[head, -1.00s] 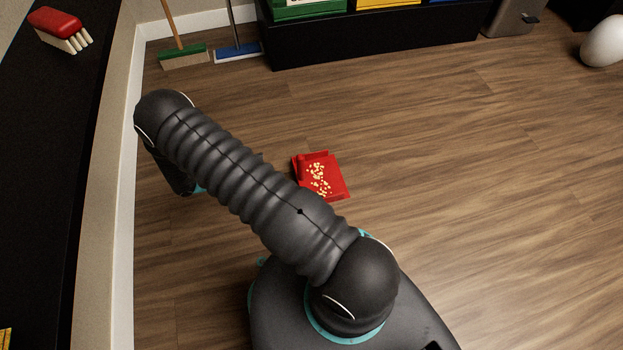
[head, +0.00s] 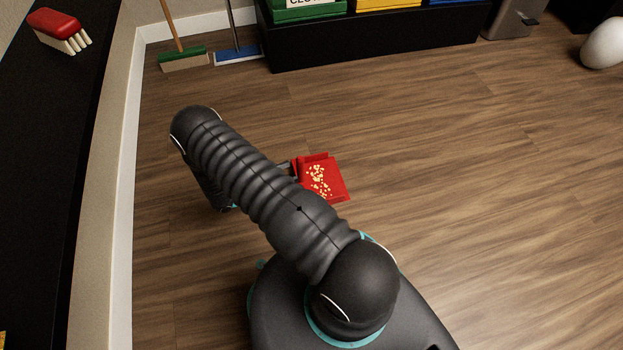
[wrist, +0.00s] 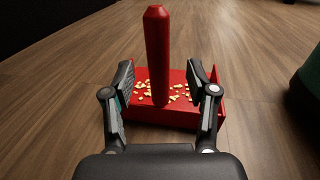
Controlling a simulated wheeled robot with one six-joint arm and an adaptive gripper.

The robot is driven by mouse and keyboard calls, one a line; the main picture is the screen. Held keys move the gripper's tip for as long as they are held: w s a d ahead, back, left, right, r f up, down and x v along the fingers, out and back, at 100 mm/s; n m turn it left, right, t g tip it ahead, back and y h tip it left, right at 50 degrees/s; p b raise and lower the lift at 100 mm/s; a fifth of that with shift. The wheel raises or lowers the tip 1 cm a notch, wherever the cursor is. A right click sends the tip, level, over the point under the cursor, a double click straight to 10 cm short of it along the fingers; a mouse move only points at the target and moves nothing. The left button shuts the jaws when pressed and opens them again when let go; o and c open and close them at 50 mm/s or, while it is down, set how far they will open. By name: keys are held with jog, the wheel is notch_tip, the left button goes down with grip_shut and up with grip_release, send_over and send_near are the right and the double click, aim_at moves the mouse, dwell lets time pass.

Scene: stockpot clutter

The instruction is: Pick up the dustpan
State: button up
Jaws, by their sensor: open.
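The red dustpan (head: 333,183) lies on the wooden floor in the head view, with pale crumbs (head: 319,179) on it. My arm hides part of its left side. In the wrist view, the dustpan's pan (wrist: 207,103) is ahead, and its red handle (wrist: 157,55) stands upright. My gripper (wrist: 158,82) is open, with one finger on each side of the handle. In the head view the gripper is mostly hidden behind my arm.
A green broom (head: 183,58) and a blue broom (head: 238,53) lean at the back wall. A black stand (head: 370,42) holds colored bins. A red-backed brush (head: 55,28) lies on the dark counter (head: 50,130) at left. The floor right of the dustpan is clear.

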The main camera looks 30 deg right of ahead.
aim_at(301, 167)
jog(key=shift+s+d+f, duration=0.15)
jog(key=shift+d, duration=2.55)
jog(key=shift+c, duration=0.3)
grip_shut()
